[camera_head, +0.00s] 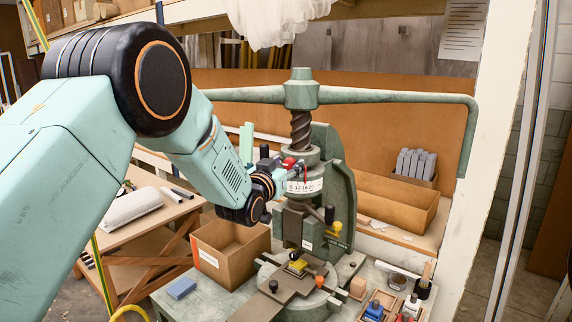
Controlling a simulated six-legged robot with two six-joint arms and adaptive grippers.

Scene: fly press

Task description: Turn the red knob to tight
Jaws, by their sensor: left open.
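The green fly press (335,190) stands on a bench right of the middle, with a long handle bar across its top and a dark screw below. The small red knob (289,162) shows on the press's left side, below the screw, just above a white numbered band (305,186). My left arm comes in from the left. My left gripper (298,172) is open, right at the knob; its fingers are small and partly overlap the press. I cannot tell whether they touch the knob. My right gripper is not in view.
An open cardboard box (230,262) stands left of the press. A blue block (181,288) lies on the bench's front left. Small trays and tools (392,308) sit at front right. The handle bar (400,97) spans above.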

